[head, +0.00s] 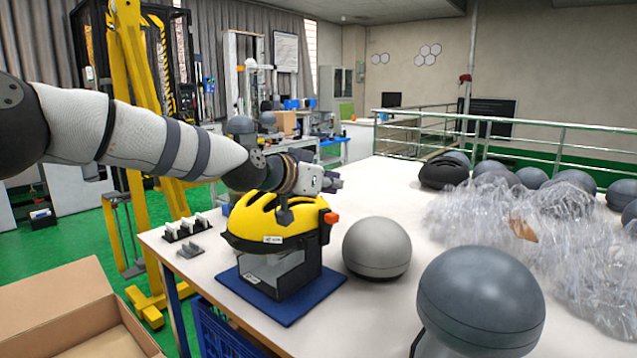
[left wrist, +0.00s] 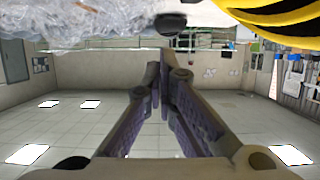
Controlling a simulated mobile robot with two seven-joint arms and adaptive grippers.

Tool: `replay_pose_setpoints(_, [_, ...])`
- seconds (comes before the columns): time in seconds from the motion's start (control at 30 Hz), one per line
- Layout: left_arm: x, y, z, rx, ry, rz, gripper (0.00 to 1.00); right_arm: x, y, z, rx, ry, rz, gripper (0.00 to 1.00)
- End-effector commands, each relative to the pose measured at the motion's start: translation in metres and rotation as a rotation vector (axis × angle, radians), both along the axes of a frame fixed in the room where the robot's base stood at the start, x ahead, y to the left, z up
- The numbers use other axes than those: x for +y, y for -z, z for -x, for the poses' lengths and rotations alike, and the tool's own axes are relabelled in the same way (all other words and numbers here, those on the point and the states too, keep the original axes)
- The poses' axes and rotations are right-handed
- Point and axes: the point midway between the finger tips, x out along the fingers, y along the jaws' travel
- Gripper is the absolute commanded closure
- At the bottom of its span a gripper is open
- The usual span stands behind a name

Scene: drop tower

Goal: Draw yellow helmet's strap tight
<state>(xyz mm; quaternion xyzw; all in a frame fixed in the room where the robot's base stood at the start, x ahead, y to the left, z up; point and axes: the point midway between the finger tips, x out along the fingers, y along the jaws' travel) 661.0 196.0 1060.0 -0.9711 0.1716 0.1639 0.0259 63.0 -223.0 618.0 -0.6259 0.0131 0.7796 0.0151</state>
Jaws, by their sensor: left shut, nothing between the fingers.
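The yellow helmet (head: 290,217) with black vents and a dark lower rim sits on a dark, box-like stand (head: 300,272) on a blue mat (head: 262,302). An orange piece (head: 331,217) sticks out at the helmet's right side; I cannot tell if it belongs to the strap. No strap can be made out clearly. My left gripper (head: 334,183) is above the helmet's right part, shut and empty, pointing right. In the left wrist view its fingers (left wrist: 161,72) are together, and the helmet (left wrist: 275,14) shows at the upper right edge. My right gripper is not in view.
A light grey ball-like form (head: 376,247) stands right of the mat, with a darker one (head: 480,300) nearer. Crumpled clear plastic (head: 530,235) covers the table's right side. A black helmet (head: 443,172) lies behind. Small grey clips (head: 188,228) lie left; an open cardboard box (head: 60,300) is lower left.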

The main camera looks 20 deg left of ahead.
Motion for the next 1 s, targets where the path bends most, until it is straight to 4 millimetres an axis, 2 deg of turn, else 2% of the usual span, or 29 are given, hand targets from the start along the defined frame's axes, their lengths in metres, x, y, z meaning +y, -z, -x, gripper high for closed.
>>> replay_pose_setpoints(0.03, [0.001, 0.015, 0.001, 0.009, -0.001, 0.001, 1.00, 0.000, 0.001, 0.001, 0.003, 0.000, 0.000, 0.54])
replay_pose_setpoints(0.23, [0.001, 0.032, 0.004, -0.002, 0.000, 0.001, 1.00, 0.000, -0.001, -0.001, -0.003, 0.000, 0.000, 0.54])
replay_pose_setpoints(0.7, [0.002, 0.041, 0.005, 0.000, 0.000, 0.000, 1.00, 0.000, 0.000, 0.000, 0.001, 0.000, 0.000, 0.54])
replay_pose_setpoints(0.9, [0.002, 0.074, 0.003, 0.009, -0.002, 0.001, 1.00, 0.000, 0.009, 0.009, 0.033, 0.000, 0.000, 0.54])
replay_pose_setpoints(1.0, [0.001, 0.082, 0.003, 0.004, -0.001, 0.000, 1.00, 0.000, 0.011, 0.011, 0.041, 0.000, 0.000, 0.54])
